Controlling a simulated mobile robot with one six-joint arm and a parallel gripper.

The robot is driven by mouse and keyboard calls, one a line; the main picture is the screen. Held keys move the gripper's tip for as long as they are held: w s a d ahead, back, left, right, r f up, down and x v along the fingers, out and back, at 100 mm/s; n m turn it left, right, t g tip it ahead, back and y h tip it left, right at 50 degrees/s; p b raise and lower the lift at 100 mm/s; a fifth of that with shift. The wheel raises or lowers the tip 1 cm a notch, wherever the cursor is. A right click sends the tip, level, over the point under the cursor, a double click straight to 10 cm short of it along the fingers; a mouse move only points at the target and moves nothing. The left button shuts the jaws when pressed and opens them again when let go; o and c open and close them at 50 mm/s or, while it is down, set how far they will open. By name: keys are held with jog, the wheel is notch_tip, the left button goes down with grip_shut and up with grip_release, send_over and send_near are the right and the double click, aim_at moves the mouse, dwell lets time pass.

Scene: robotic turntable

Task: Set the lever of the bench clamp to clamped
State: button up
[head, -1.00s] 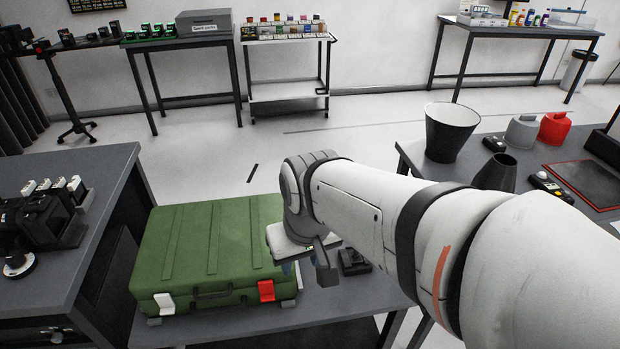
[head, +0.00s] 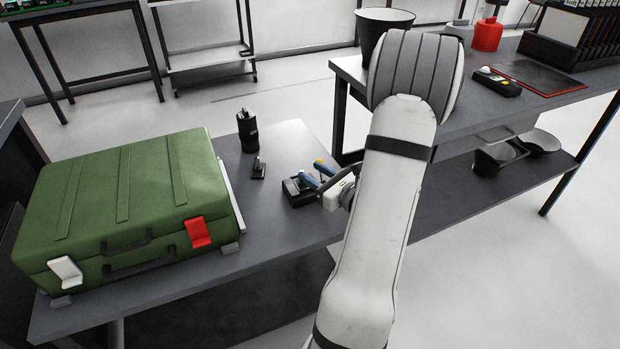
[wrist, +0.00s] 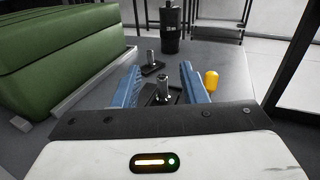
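The bench clamp (head: 294,190) is a dark block on the grey bench, right of the green case. In the wrist view its dark body and metal post (wrist: 163,94) show between and beyond my fingers. A yellow knob (wrist: 211,79), apparently the lever's end, stands up just right of my right finger, outside the gap; it also shows in the head view (head: 320,163). My gripper (head: 316,175), with blue fingers, is open and low at the clamp; it also shows in the wrist view (wrist: 160,85). Nothing is visibly gripped. The lever's lower part is hidden.
A green case (head: 130,200) with one white and one red latch fills the bench's left. A small dark fixture with a post (head: 258,169) and a black bottle (head: 247,131) stand behind the clamp. A second table (head: 470,110) stands to the right.

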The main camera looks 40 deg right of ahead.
aim_at(319, 160)
jog(key=d+f+m+h, duration=0.1)
jog(key=s+d+f+m+h, duration=0.1)
jog(key=d, duration=0.1)
jog(key=d+f+m+h, duration=0.1)
jog(key=d, duration=0.1)
jog(key=shift+s+f+b, duration=0.1)
jog(key=shift+s+b, duration=0.2)
jog(key=shift+b, duration=0.05)
jog(key=shift+w+d+h, duration=0.15)
jog(key=shift+d+h, duration=0.1)
jog(key=shift+h, duration=0.25)
jog(key=w, duration=0.4)
jog(key=w+b, duration=0.1)
jog(key=w, duration=0.2)
jog(key=shift+w+d, duration=0.1)
jog(key=shift+d, duration=0.15)
grip_shut()
